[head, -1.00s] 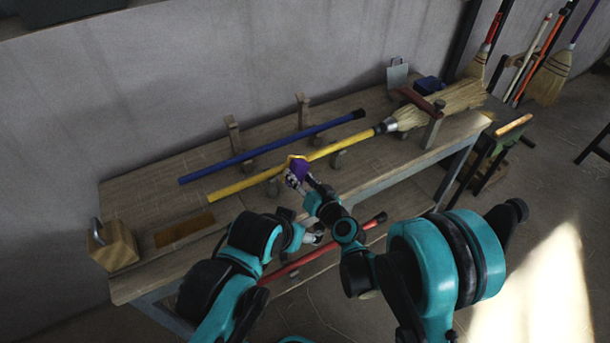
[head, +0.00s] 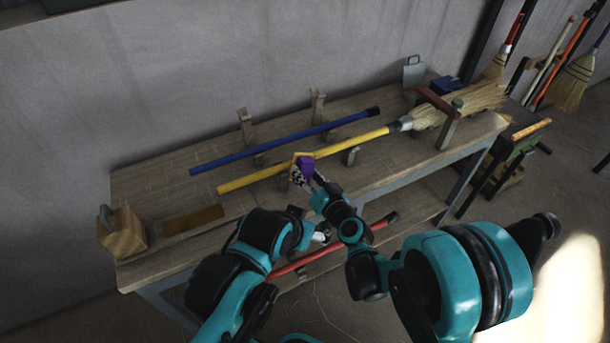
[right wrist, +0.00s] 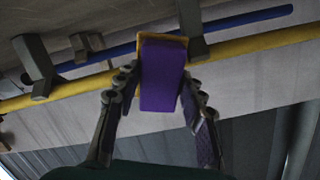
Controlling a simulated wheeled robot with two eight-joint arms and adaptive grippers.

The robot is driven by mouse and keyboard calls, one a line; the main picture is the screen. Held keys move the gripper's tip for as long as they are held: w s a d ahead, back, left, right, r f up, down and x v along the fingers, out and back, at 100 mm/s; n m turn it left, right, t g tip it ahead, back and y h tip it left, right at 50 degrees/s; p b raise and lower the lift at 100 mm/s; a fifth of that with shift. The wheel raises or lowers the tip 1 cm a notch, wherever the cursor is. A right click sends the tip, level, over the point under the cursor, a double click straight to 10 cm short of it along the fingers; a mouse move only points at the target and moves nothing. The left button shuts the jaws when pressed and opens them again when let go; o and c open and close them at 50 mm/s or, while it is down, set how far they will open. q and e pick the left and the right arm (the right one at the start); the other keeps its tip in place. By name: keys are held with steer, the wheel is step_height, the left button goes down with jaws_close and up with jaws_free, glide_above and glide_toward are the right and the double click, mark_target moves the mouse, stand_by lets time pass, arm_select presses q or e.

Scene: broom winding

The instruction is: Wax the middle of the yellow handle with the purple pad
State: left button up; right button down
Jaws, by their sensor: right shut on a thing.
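The purple pad (head: 306,166), with a yellowish edge, is held by my right gripper (head: 301,178). In the right wrist view the pad (right wrist: 161,75) sits between the two fingers of that gripper (right wrist: 161,98). The yellow handle (head: 250,180) belongs to a straw broom (head: 455,105) lying along the workbench. The pad overlaps the middle of the handle in the head view; I cannot tell whether it touches. The handle (right wrist: 260,42) passes behind the pad in the wrist view. My left gripper (head: 320,237) is low, near the bench's front edge, its jaws unclear.
A blue stick (head: 285,141) lies parallel behind the handle, near wooden uprights (head: 318,105). A wooden block with a metal loop (head: 122,234) stands at the bench's left end. A red stick (head: 335,248) lies lower, below the bench top (head: 150,182). More brooms lean at right.

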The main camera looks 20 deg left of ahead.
steer(key=shift+w+d+b, duration=0.15)
steer(key=shift+w+d, duration=1.05)
steer(key=shift+w, duration=0.35)
steer(key=shift+w+d+b, duration=0.15)
steer(key=shift+w+d, duration=1.1)
steer(key=shift+w, duration=0.3)
steer(key=shift+w+d+b, duration=0.15)
steer(key=shift+w+d, duration=1.05)
steer(key=shift+w, duration=0.35)
steer(key=shift+s+d, duration=0.1)
steer(key=shift+v, duration=2.85)
steer(key=shift+s+d, duration=0.1)
steer(key=v, duration=0.2)
steer(key=shift+s+d+r, duration=0.1)
steer(key=shift+s+d, duration=0.15)
steer(key=shift+w, duration=0.1)
steer(key=x, duration=0.7)
